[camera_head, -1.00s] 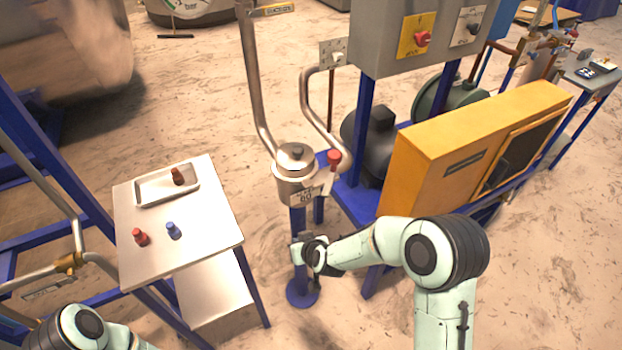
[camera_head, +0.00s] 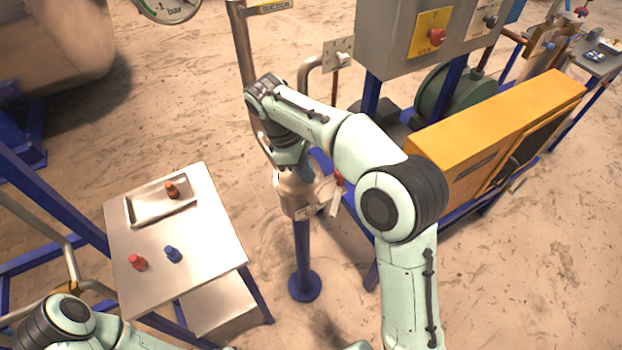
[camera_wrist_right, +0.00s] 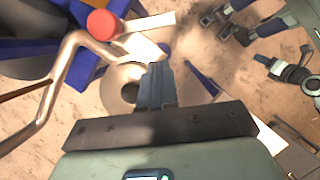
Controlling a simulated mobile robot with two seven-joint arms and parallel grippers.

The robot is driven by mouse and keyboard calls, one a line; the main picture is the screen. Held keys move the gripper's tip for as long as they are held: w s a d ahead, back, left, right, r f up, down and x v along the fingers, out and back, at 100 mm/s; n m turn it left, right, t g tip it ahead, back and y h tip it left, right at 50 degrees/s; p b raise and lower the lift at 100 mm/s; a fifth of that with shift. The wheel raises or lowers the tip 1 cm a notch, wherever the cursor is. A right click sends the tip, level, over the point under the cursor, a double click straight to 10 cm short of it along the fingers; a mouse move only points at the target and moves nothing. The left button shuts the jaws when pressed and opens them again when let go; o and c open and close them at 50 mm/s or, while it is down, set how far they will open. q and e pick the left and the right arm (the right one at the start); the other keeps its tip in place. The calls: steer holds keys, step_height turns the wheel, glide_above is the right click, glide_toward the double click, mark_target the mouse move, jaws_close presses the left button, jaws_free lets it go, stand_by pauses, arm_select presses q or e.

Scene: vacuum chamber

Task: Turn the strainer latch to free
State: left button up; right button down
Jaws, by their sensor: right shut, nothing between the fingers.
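The metal strainer (camera_head: 290,203) stands on a blue post in the head view. My right gripper (camera_head: 303,172) is over its top, pointing down, and hides most of the lid. In the right wrist view the strainer's round lid (camera_wrist_right: 118,88) shows just left of my right gripper (camera_wrist_right: 156,70), whose fingers are shut and empty. I cannot tell whether they touch the lid. A pale flat lever (camera_wrist_right: 148,23) and a red knob (camera_wrist_right: 103,24) lie beyond the lid. I cannot make out the latch or its position. My left gripper is not in view.
A metal side table (camera_head: 208,250) left of the strainer holds a tray (camera_head: 133,210) with a brown piece, plus a red piece (camera_head: 137,262) and a blue piece (camera_head: 173,254). A bent pipe (camera_wrist_right: 58,75) rises beside the strainer. A yellow housing (camera_head: 490,125) stands right.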

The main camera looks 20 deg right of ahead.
mark_target(337, 206)
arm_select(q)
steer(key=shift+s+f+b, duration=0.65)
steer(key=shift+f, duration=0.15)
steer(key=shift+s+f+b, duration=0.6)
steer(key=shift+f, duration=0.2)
arm_select(e)
steer(key=shift+d+x, duration=0.25)
steer(key=shift+x, duration=2.05)
steer(key=shift+d+x, duration=0.2)
steer(key=shift+x, duration=2.1)
steer(key=shift+s+r, duration=0.15)
steer(key=shift+r, duration=0.05)
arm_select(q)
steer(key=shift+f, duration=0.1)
arm_select(e)
steer(key=shift+s+d+n+h, duration=0.35)
steer(key=shift+s+n, duration=0.25)
steer(key=shift+n, duration=0.5)
steer(key=shift+s+d+n+t+h, duration=0.15)
steer(key=shift+s+d+n+t, duration=0.15)
steer(key=shift+n, duration=0.35)
steer(key=shift+s+d+n+t+h, duration=0.1)
steer(key=shift+s+d+n+t, duration=0.1)
steer(key=shift+s+n+t, duration=0.35)
steer(key=d+n, duration=0.1)
steer(key=s+d+n, duration=0.1)
steer(key=n, duration=0.1)
steer(key=shift+t, duration=0.35)
steer(key=shift+s+d, duration=0.1)
steer(key=shift+d, duration=0.05)
